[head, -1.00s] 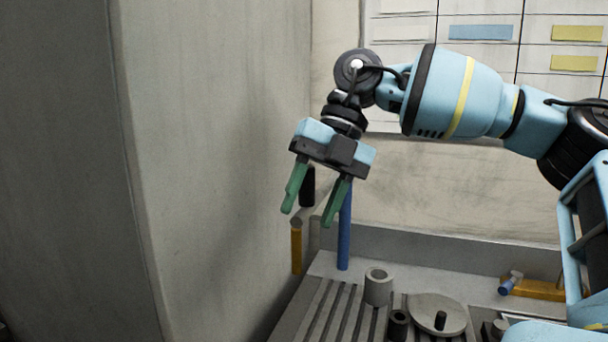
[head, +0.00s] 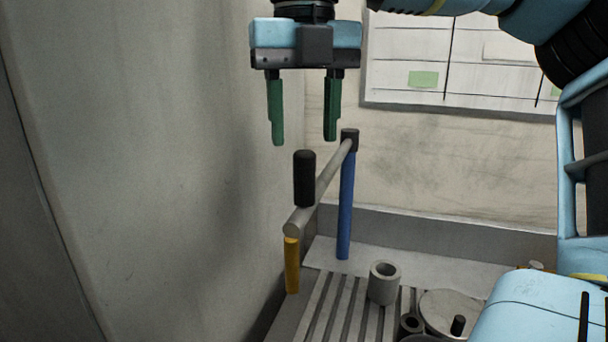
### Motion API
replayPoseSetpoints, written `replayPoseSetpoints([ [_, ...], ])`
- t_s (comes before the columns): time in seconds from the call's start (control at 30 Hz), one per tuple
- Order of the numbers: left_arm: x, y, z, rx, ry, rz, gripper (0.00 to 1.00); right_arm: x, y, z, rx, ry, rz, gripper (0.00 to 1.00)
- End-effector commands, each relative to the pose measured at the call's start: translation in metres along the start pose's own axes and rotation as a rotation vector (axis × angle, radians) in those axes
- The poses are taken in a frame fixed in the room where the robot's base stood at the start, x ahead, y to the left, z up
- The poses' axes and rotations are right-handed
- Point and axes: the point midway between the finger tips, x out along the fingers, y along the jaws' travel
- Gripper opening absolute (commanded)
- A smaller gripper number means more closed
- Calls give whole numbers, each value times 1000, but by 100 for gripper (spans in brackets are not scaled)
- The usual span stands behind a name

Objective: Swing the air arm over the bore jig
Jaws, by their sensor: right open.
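The air arm (head: 325,182) is a grey bar reaching from the top of a blue post (head: 346,205) toward the near left. A black upright handle (head: 304,178) stands on it, and a yellow piece (head: 291,265) hangs below its free end. A grey hollow cylinder (head: 383,284), which looks like the bore jig, stands on the slotted bench to the right of the arm's free end. My right gripper (head: 304,138) is open and empty, with green fingers pointing down. In the picture it is just above the handle, apart from it. My left gripper is out of view.
The slotted bench (head: 325,307) also holds a small dark ring (head: 411,326) and a round grey plate (head: 440,303) with a black knob. A grey wall (head: 170,180) stands close on the left. A chart board (head: 410,95) hangs on the back wall.

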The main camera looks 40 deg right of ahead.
Motion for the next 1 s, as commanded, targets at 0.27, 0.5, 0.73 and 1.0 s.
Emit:
replayPoseSetpoints([
  [0.27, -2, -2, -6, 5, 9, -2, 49, 36, -1, -1, -2, 4, 1, 47],
  [0.5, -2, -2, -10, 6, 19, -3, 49, 66, 0, 0, -1, 2, 1, 47],
  [0.73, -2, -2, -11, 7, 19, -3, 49, 75, 0, 0, 0, 1, 2, 47],
  [1.0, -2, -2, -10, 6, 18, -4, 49, 75, 0, 0, 0, 1, 2, 36],
])
